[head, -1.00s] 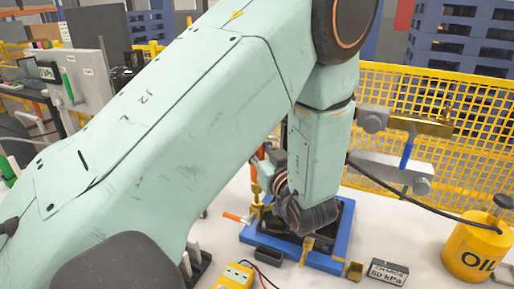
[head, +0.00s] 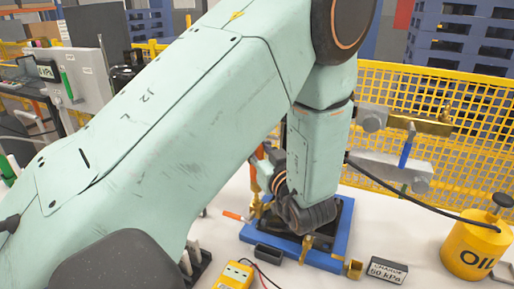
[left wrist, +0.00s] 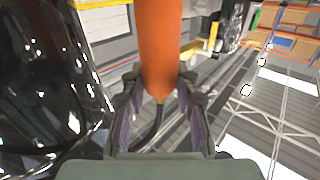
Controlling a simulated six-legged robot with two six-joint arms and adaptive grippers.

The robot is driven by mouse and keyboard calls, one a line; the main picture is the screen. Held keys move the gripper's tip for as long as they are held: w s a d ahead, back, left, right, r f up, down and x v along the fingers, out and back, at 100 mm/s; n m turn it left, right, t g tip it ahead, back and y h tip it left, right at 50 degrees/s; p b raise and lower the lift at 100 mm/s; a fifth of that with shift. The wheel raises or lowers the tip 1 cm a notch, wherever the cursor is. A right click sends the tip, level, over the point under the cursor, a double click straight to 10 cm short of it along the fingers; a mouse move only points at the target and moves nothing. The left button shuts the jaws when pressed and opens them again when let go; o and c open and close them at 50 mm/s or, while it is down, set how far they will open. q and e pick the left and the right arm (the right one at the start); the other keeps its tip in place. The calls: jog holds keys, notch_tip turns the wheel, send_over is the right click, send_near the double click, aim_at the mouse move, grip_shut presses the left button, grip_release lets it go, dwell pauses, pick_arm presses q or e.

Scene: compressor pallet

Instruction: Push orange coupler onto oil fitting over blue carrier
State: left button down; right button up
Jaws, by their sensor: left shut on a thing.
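The orange coupler (left wrist: 161,45) is a smooth orange cylinder in the left wrist view. My left gripper (left wrist: 158,100) is shut on it, with a finger on each side. In the head view, my left arm crosses the picture and hides most of the gripper. An orange piece (head: 264,174) shows beside the wrist, above brass parts (head: 257,206). The blue carrier (head: 341,240) lies on the white table under the wrist, with a black unit on it. I cannot tell which brass part is the oil fitting, or whether the coupler touches it. My right gripper is not in view.
A yellow OIL can (head: 470,248) stands at the right. A CHARGE 50 kPa block (head: 387,271) and a yellow meter (head: 234,275) lie near the front. A black hose (head: 400,196) runs to the can. A yellow mesh fence (head: 455,150) stands behind.

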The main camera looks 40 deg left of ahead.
pick_arm(q)
jog(key=shift+f+b, duration=1.15)
jog(key=shift+f, duration=0.65)
jog(key=c, duration=0.9)
grip_release()
jog(key=shift+c, duration=0.2)
notch_tip(320, 180, up, 10)
